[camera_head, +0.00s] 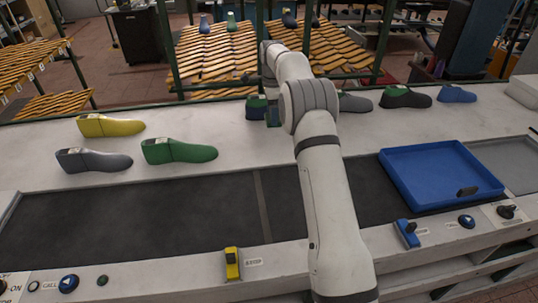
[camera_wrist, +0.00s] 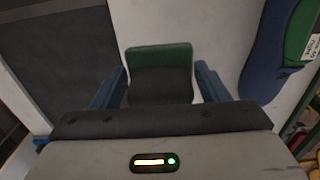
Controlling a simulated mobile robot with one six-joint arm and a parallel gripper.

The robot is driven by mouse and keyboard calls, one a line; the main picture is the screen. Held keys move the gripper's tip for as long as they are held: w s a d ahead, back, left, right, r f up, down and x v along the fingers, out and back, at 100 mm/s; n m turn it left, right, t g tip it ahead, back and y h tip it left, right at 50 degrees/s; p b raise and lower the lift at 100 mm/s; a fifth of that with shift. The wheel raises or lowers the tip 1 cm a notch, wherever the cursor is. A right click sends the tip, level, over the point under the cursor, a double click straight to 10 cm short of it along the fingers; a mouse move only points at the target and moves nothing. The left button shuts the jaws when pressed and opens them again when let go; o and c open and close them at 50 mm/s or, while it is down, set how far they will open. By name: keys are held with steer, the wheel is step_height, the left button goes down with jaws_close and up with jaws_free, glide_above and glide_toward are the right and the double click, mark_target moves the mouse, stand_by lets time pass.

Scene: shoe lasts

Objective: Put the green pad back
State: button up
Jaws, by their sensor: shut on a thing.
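The green pad (camera_wrist: 160,56) is between the two blue fingers of my gripper (camera_wrist: 162,82) in the wrist view. Its far edge is green and the part nearer the palm is dark. My gripper is shut on it, above the pale bench surface. In the head view, a bit of the green pad (camera_head: 273,116) shows beside my arm, which hides most of the gripper. A blue shoe last with a green part (camera_head: 256,108) stands just left of it; this last also shows at the right of the wrist view (camera_wrist: 263,62), with a white label.
Yellow (camera_head: 110,126), grey (camera_head: 92,160) and green (camera_head: 178,151) lasts stand at left on the bench. Grey (camera_head: 355,102), dark-and-green (camera_head: 405,98) and blue (camera_head: 457,94) lasts stand at right. The black belt (camera_head: 130,215) is clear at left.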

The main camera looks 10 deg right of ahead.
step_height(320, 180, down, 3)
steer(key=shift+s+a+r+b, duration=0.1)
steer(key=shift+b, duration=0.55)
step_height(320, 180, down, 10)
steer(key=shift+r+p, duration=0.25)
steer(key=shift+p, duration=0.65)
steer(key=shift+f, duration=0.2)
steer(key=o, duration=0.9)
steer(key=shift+r, duration=0.1)
steer(key=shift+o, duration=0.2)
